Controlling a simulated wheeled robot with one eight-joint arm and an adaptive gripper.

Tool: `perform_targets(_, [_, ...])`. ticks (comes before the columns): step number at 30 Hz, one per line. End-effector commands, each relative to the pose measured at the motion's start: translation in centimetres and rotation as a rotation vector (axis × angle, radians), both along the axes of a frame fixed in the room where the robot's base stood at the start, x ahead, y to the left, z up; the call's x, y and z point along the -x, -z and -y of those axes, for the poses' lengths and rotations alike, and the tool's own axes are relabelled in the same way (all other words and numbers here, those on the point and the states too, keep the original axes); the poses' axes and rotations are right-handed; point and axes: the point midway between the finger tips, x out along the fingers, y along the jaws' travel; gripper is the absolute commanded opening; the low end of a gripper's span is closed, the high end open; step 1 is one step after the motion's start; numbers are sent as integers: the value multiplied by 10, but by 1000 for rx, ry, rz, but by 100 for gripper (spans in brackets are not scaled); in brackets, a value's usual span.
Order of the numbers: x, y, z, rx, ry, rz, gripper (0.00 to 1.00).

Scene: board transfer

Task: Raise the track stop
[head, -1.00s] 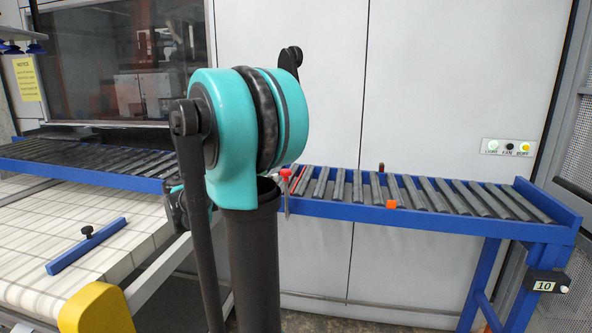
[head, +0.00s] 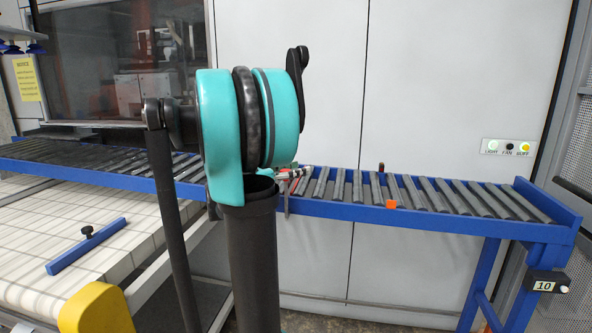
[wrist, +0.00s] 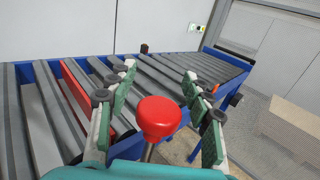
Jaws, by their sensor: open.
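The track stop shows in the wrist view as a red bar (wrist: 77,88) lying low between grey rollers. A round red knob (wrist: 160,117) on a thin metal rod stands at the near side of the roller track. My gripper (wrist: 158,74) is open, with one green-padded finger on each side of the knob. The knob lies between the fingers with a gap on both sides. In the head view my gripper (head: 299,172) is small at the left end of the right-hand track, and my arm partly hides it.
The blue-framed roller track (head: 430,222) runs right, with an orange block (head: 390,204) on its near rail and a dark post (head: 381,167) at its far rail. A blue bar (head: 86,246) lies on the white conveyor at left.

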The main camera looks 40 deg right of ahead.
Motion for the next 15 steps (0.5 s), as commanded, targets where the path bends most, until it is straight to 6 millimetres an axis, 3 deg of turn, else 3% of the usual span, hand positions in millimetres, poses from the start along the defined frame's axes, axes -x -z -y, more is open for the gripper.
perform_targets(3, [0,0,0,0,0,0,49])
perform_targets(15, [0,0,0,0,0,0,0])
